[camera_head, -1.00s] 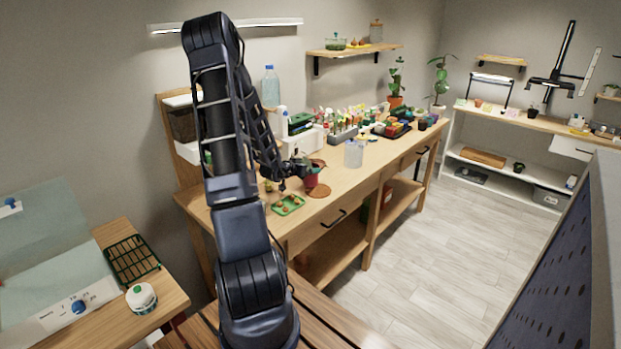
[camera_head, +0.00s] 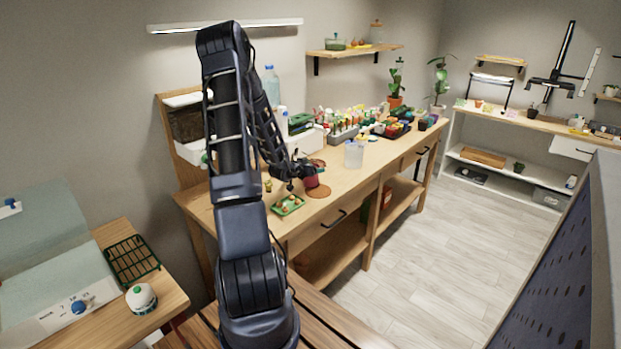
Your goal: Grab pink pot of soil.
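A small reddish-pink pot (camera_head: 312,180) stands near the front edge of the wooden workbench, by a round brown mat (camera_head: 319,192). Its upper part is partly covered by my gripper, so I cannot make out the soil. My gripper (camera_head: 304,172) is at the pot's left and upper side, very close to it or touching it. The fingers are small and dark in this view, and I cannot tell whether they are open or shut on the pot.
A green tray (camera_head: 279,209) with small brown items lies just left of the pot. A clear container (camera_head: 354,154) stands behind to the right. A clear bottle (camera_head: 271,86) and many small items crowd the back. The bench (camera_head: 345,183) is bare right of the mat.

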